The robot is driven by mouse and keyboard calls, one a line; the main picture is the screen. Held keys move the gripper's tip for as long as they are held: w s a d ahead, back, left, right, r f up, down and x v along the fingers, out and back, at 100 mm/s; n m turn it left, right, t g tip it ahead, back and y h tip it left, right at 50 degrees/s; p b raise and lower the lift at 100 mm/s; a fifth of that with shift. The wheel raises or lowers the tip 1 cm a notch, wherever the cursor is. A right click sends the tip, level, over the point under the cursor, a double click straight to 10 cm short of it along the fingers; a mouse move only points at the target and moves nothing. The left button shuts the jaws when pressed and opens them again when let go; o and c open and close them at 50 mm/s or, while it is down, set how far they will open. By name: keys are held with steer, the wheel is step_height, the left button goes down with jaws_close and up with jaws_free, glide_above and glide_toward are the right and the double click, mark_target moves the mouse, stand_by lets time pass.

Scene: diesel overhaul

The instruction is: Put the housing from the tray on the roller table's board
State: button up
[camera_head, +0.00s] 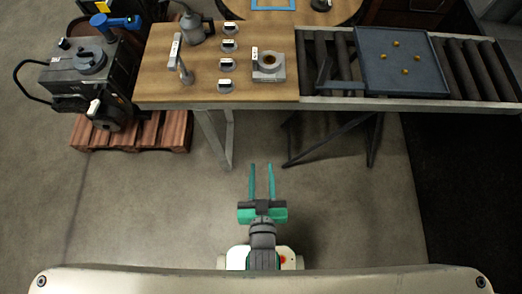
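A grey block with a bronze-rimmed round bore, which looks like the housing (268,73), sits on the wooden bench (240,94) near its right end. A small white tag stands at its left side. I see no clear tray under it. The roller table's board (398,82) is a flat blue-grey plate with a raised rim and several small orange pegs; it lies on the rollers at the right. My gripper (262,168) is low in the middle of the view, over the floor in front of the bench. Its two teal fingers are apart, with nothing between them.
Several tagged small parts (228,45) stand left of the block, with a grey upright tool (180,60) and an oil can (193,27). Bare rollers (470,65) flank the board. A machine on a pallet (90,75) stands left. The floor around my gripper is clear.

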steer(key=f+v, duration=0.1)
steer(key=v, duration=1)
steer(key=shift+m, duration=0.3)
steer(key=shift+s+r, duration=0.1)
steer(key=shift+s, duration=0.1)
steer(key=shift+s+a, duration=0.1)
